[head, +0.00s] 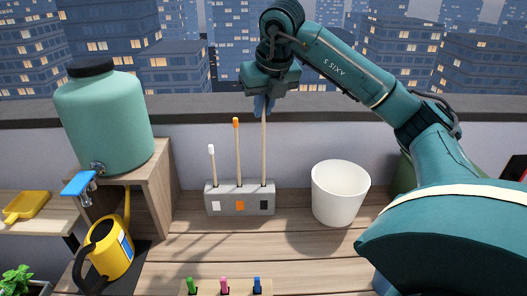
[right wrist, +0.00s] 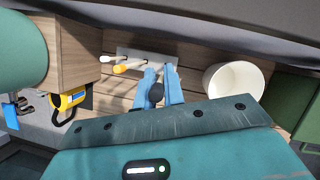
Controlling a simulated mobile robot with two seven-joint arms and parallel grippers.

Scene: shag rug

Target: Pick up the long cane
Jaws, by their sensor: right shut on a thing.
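Three canes stand upright in a grey block (head: 232,208) with white, orange and black squares. The left one is the short white-tipped cane (head: 212,165). The middle one is the orange-tipped cane (head: 237,150). The long cane (head: 264,148) is at the right, above the black square, and its lower end is still at the block. My right gripper (head: 263,105) is shut on its top from above. In the right wrist view the blue fingers (right wrist: 158,90) sit on either side of the cane's dark tip (right wrist: 156,94). My left gripper is not in view.
A white bucket (head: 340,193) stands right of the block. A green water tank (head: 103,120) with a blue tap is on a wooden stand at left, a yellow watering can (head: 108,250) below. A rack with small coloured handles (head: 224,286) is in front. A parapet runs behind.

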